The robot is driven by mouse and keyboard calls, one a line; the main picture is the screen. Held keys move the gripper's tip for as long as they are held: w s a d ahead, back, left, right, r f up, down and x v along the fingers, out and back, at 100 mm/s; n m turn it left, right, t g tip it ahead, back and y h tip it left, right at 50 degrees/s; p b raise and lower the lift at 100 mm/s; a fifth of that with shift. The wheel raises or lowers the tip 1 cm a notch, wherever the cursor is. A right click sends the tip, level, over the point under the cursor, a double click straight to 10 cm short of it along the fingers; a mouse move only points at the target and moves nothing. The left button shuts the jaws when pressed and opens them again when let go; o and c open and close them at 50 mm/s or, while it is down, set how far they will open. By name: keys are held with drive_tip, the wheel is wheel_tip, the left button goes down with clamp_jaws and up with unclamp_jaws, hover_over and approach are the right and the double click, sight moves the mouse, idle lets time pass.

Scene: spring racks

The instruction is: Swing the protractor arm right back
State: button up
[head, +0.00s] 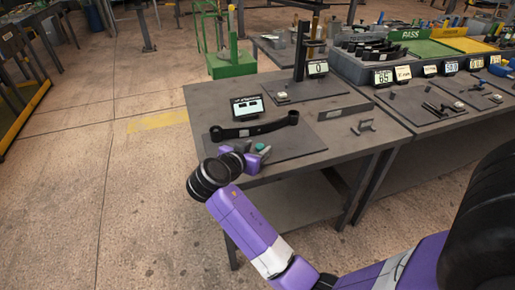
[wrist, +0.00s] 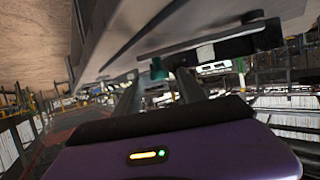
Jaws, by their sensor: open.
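A long black bar with rounded ends (head: 255,128) lies on a dark plate (head: 300,146) on the near table; I cannot tell for certain whether it is the protractor arm. It also shows in the wrist view (wrist: 240,44), with a pale label. A small teal knob (head: 259,147) is at the plate's near-left edge, close to my gripper (head: 262,151). In the wrist view the teal knob (wrist: 158,68) appears between and beyond the two fingers of my open gripper (wrist: 157,78). Contact cannot be made out, and what the knob is fixed to is hidden.
A small display (head: 247,107) stands behind the bar. A press-like stand (head: 300,55) with a "0" display (head: 318,68) is farther back. A small metal fixture (head: 363,127) sits at the right. Another table (head: 420,115) adjoins there. The floor to the left is clear.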

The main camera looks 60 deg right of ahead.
drive_tip(key=v, duration=0.7)
drive_tip(key=shift+b, duration=0.3)
